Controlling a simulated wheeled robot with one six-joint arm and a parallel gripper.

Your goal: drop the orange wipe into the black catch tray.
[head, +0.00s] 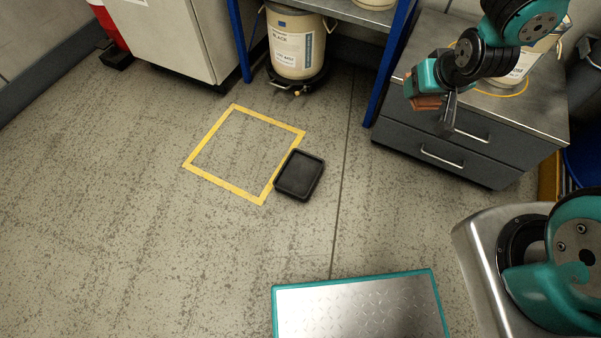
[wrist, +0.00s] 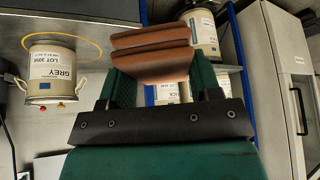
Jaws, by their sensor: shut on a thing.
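My gripper (head: 436,97) is at the upper right in the head view, raised in front of the grey drawer cabinet. In the wrist view my gripper (wrist: 152,78) is shut on the orange wipe (wrist: 150,62), a folded orange-brown cloth between the green fingers. Part of the wipe also shows in the head view (head: 426,103).
The cabinet (head: 478,128) carries a drum (head: 521,64) behind my arm. A blue-legged bench (head: 391,75) has a cream drum (head: 295,45) beneath it. The yellow square (head: 224,149) is bare. Open floor surrounds the tray.

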